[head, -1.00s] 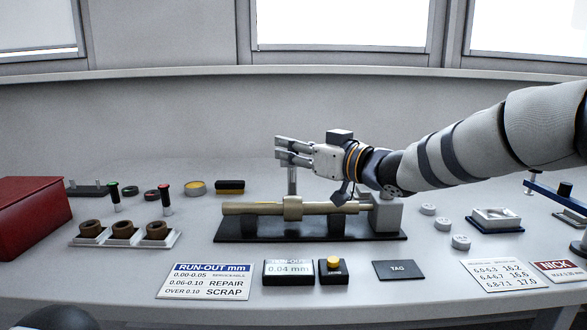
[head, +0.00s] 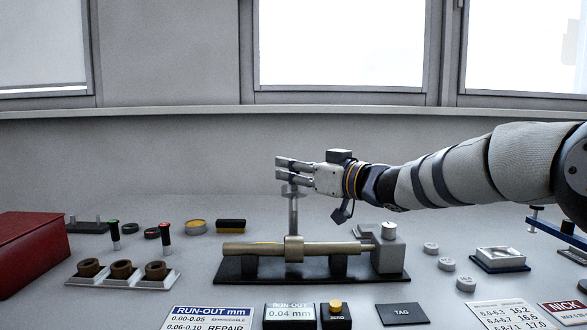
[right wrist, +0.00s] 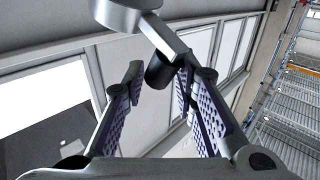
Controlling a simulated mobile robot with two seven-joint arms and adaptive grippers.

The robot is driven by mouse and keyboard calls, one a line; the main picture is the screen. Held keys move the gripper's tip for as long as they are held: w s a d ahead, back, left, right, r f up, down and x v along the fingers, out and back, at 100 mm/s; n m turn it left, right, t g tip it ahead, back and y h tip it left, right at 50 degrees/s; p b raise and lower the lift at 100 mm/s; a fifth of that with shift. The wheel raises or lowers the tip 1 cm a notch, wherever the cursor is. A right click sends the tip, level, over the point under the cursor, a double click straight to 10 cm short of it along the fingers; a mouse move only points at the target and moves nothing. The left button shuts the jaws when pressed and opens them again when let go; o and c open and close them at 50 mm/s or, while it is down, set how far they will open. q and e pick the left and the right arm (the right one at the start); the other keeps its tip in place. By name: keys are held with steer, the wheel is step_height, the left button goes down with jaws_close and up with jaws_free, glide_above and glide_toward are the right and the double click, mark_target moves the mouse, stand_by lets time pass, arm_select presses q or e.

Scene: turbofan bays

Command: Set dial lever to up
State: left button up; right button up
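The dial stand is a thin grey upright post (head: 293,215) behind the shaft in the head view, with a small grey piece at its top. My right gripper (head: 282,170) points left, just above the post's top. In the right wrist view, its fingers (right wrist: 165,95) are spread apart. A light grey disc (right wrist: 125,8) with a short bar (right wrist: 163,38) and a dark cylinder (right wrist: 160,70), apparently the dial lever, shows at and beyond the fingertips. I cannot tell whether the fingers touch it. My left gripper is out of view.
A brass shaft (head: 260,249) rests on a black base (head: 310,274) with a grey block (head: 389,252). A readout (head: 290,313), a zero button (head: 335,308) and a tag plate (head: 402,314) lie in front. A ring tray (head: 123,280) and red box (head: 30,250) are left.

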steer(key=shift+o, duration=0.8)
steer(key=shift+w+d+f, duration=0.1)
steer(key=shift+w+f, duration=0.2)
steer(key=shift+f, duration=0.05)
steer(key=shift+s+r, duration=0.1)
steer(key=shift+s, duration=0.05)
steer(key=v, duration=1.2)
